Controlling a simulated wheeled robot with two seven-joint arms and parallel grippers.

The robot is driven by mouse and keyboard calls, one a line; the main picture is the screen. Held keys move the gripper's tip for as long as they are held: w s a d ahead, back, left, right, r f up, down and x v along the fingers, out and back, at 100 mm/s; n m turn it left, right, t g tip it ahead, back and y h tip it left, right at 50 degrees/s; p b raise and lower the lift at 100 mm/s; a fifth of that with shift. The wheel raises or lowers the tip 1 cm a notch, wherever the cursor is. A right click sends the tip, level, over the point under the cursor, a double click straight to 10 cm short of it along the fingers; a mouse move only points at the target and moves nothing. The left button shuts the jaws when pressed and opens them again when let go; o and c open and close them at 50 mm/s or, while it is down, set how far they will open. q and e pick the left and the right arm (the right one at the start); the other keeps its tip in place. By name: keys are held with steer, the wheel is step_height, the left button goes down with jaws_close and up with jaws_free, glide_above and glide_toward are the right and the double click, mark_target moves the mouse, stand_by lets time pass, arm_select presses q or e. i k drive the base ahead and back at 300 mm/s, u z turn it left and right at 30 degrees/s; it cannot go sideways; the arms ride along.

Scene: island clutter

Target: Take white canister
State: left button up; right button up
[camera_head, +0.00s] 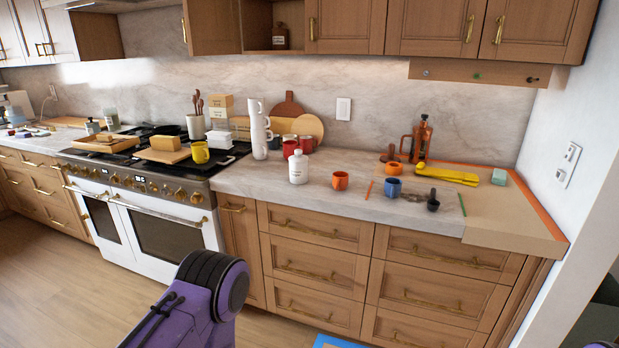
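A white, bottle-shaped canister (298,169) with a narrower neck and a small dark label stands upright on the counter (262,184), right of the stove and near the counter's front. Nothing is touching it from the front. Neither of my grippers is in view. A purple link of my arm shows at the bottom, below the counter and well apart from the canister.
A red mug (290,148) stands close behind the canister and a stack of white cups (259,138) behind left. An orange cup (340,181) and a blue cup (393,187) stand to the right. The stove (150,225) holds a yellow mug (200,152). Counter in front of the canister is clear.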

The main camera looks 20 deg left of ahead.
mark_target(299, 172)
steer(key=u, duration=0.75)
steer(key=i, duration=0.65)
steer(key=u, duration=1.05)
steer(key=i, duration=0.95)
steer(key=z, duration=0.55)
steer(key=i, duration=0.7)
steer(key=z, duration=0.7)
